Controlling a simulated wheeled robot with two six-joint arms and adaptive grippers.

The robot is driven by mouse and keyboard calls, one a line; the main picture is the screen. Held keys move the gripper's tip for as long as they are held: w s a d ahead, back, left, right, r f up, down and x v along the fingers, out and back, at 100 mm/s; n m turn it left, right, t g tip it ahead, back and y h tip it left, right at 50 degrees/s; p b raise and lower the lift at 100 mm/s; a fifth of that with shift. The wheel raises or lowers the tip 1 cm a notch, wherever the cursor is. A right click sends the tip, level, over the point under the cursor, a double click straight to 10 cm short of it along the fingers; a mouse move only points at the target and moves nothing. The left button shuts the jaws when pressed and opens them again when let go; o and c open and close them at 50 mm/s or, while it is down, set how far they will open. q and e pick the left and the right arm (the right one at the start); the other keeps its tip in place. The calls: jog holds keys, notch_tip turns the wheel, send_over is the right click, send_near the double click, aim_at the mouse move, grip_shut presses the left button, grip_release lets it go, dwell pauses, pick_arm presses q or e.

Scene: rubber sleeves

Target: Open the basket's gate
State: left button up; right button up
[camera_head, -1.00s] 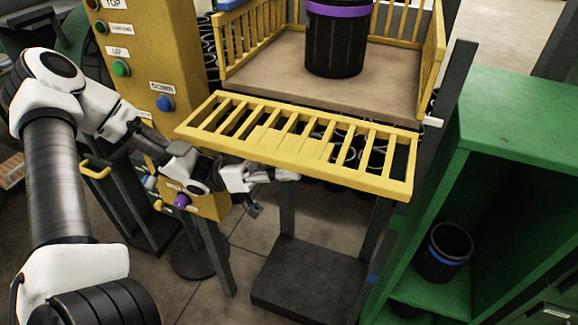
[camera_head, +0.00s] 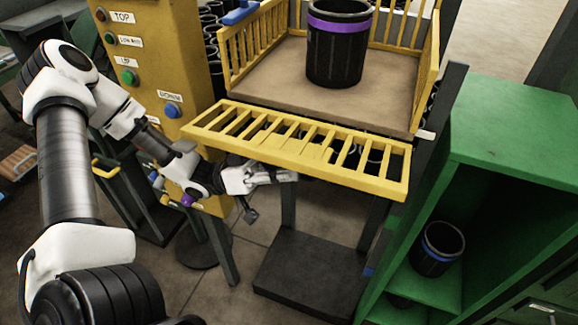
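The basket (camera_head: 290,68) is a yellow-railed box with a tan floor. Its yellow slatted gate (camera_head: 395,188) is swung down at the front, tilted outward and slightly below floor level. A black rubber sleeve with a purple band (camera_head: 338,50) stands upright on the basket floor. My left gripper (camera_head: 285,177) is below the gate's front bar, under its left half. Its fingers are partly hidden and small, so I cannot tell whether they are open or shut, or whether they touch the gate. My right gripper is out of view.
A yellow control post (camera_head: 150,60) with colored buttons stands left of the basket. A green shelf (camera_head: 520,130) on the right holds a blue-banded black sleeve (camera_head: 437,250). A dark base plate (camera_head: 310,280) lies below the gate. A dark upright post (camera_head: 440,100) is at the basket's right.

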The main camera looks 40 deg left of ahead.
pick_arm(q)
jog(key=o, duration=0.4)
